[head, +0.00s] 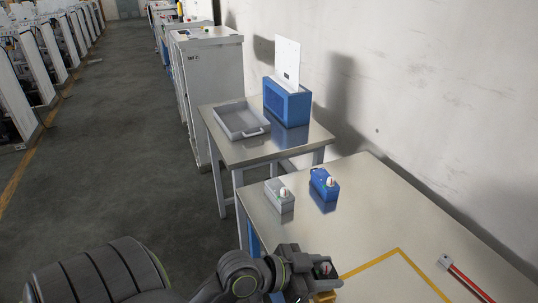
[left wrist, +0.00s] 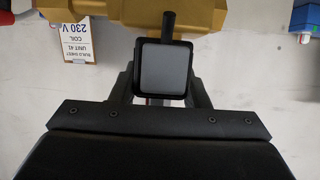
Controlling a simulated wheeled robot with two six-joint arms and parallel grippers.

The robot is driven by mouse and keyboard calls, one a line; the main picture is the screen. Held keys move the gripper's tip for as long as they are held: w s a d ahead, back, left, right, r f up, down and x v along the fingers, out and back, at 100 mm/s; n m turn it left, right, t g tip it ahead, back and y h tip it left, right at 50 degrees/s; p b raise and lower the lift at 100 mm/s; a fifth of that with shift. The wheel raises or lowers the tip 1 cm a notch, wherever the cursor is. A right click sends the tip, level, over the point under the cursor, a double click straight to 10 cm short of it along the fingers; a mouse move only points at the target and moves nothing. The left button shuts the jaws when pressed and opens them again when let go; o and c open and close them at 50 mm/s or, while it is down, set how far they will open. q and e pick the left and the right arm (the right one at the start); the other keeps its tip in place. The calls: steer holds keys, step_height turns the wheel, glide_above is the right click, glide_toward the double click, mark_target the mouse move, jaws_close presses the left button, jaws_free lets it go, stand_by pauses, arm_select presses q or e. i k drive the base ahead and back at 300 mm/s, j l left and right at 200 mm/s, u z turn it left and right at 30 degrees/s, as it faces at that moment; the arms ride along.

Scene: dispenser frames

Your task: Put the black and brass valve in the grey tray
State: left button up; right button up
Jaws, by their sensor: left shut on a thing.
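The black and brass valve shows in the left wrist view as a black square coil with a grey face (left wrist: 163,70) against a brass body (left wrist: 140,18). My left gripper (left wrist: 163,97) is shut on the black coil, one finger on each side. In the head view my left gripper (head: 322,270) is low in the middle, over the near table, with a bit of brass (head: 325,297) below it. I cannot tell whether the valve touches the table. The grey tray (head: 228,122) lies on the farther table and looks empty. My right gripper is out of view.
A grey box (head: 280,201) and a blue box (head: 326,190), each with a white knob, stand on the near table (head: 385,210). A blue bin (head: 290,107) stands beside the tray. A white label card (left wrist: 70,42) is near the valve. A gap separates the tables.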

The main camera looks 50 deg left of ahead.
mark_target(250, 118)
steer(key=i+j, duration=0.1)
steer(key=j, duration=0.5)
steer(key=i+j, duration=0.1)
steer(key=j, duration=1.05)
steer(key=i+j, duration=0.15)
steer(key=j, duration=0.45)
steer(key=i+j, duration=0.1)
steer(key=j, duration=0.5)
steer(key=i+j, duration=0.1)
steer(key=j, duration=1.05)
steer(key=i+j+u, duration=0.1)
steer(key=j, duration=0.5)
steer(key=i+l, duration=0.3)
steer(key=i, duration=0.2)
